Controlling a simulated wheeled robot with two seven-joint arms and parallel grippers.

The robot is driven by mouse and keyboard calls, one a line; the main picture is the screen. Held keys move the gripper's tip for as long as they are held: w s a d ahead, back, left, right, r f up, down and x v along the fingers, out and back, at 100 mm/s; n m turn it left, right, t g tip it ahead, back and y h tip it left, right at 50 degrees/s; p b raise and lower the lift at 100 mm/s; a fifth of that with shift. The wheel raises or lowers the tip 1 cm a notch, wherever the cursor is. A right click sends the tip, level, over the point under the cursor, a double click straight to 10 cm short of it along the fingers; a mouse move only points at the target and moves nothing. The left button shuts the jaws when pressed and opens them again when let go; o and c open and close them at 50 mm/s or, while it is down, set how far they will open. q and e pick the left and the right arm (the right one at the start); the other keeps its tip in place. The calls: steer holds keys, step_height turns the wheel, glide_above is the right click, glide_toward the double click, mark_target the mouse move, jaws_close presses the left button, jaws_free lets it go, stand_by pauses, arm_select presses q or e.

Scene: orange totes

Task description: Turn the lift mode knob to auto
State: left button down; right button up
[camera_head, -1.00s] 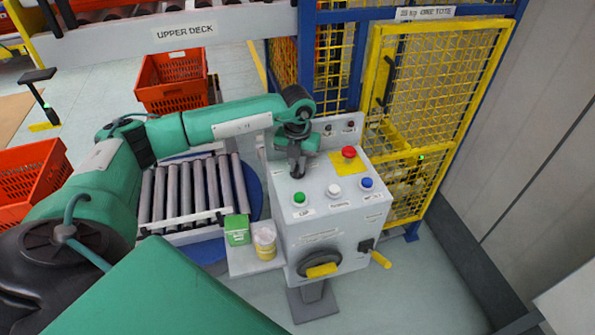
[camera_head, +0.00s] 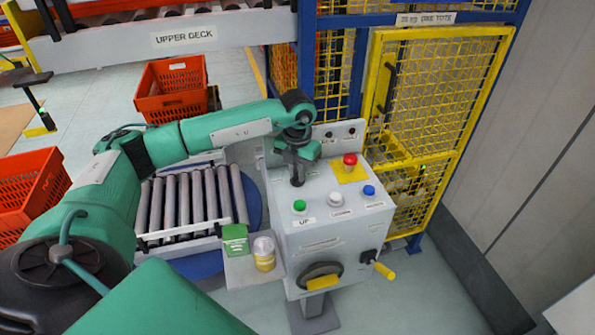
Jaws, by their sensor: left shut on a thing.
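The grey control box (camera_head: 345,240) stands at the centre, with its sloped top facing me. My left gripper (camera_head: 297,176) reaches down to the upper left part of this top. It is shut on a small dark knob, which the fingers mostly hide. The knob's pointer and its mode labels are too small or covered, so I cannot tell its setting. My right gripper is not in view.
A green button (camera_head: 299,206), a white button (camera_head: 335,199), a blue button (camera_head: 369,191) and a red stop button (camera_head: 350,160) sit close to the gripper. A roller conveyor (camera_head: 190,200) lies left; yellow mesh fencing (camera_head: 430,95) stands behind.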

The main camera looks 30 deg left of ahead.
arm_select(q)
steer(key=c, duration=1.6)
jaws_free()
steer(key=shift+r, duration=0.15)
steer(key=shift+o, duration=0.8)
step_height(320, 180, up, 14)
steer(key=b, duration=0.3)
steer(key=shift+b, duration=0.35)
steer(key=shift+f, duration=0.2)
